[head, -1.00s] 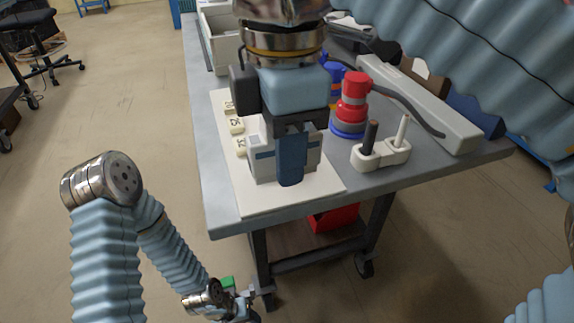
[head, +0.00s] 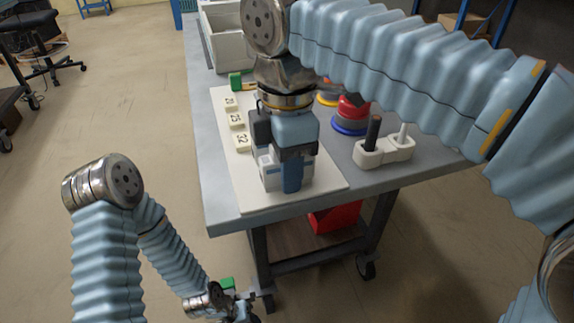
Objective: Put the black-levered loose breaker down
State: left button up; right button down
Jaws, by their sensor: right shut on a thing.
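My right gripper (head: 292,182) is over the front part of the cream board (head: 235,190) on the table, pointing down. It is shut on a pale grey breaker (head: 270,177), which shows on both sides of the blue finger. Its lever is hidden, so I cannot see the black colour. I cannot tell whether the breaker touches the board. My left gripper (head: 238,308) hangs low at the bottom, off the table and far from the breaker; its jaws are too small to read.
Several number tags (head: 236,120) lie along the board's left side. A white two-post holder (head: 383,152), a red and blue stacked thing (head: 352,115) and a grey bin (head: 225,45) stand on the grey table (head: 203,130). A red box (head: 336,217) sits below.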

jog(key=shift+f, duration=0.15)
jog(key=c, duration=0.8)
grip_release()
notch_tip(320, 180, up, 11)
jog(key=p, duration=0.2)
jog(key=shift+p, duration=0.4)
jog(key=shift+r, duration=0.7)
